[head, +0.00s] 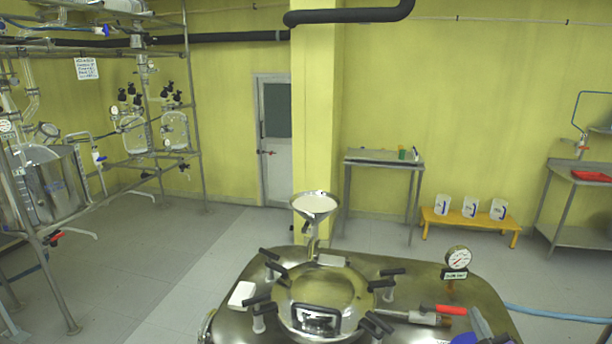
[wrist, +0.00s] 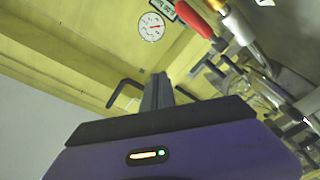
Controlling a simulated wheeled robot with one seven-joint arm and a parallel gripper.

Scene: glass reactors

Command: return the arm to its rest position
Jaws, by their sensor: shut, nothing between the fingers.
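My gripper (wrist: 158,92) shows in the wrist view, its two dark fingers together with nothing between them, in front of its purple body. The polished steel reactor lid (head: 400,275) stands in front of me in the head view. Beyond the fingers in the wrist view are a round pressure gauge (wrist: 151,27) and a red valve handle (wrist: 193,20). The same gauge (head: 458,258) and red handle (head: 451,309) are on the right of the lid in the head view. A grey and blue shape at the bottom right there is cut off, and I cannot tell what it is.
A steel table (head: 384,161) and a yellow bench (head: 470,221) stand by the back wall. Glass reactors on frames fill the left. The floor (head: 130,270) between is clear.

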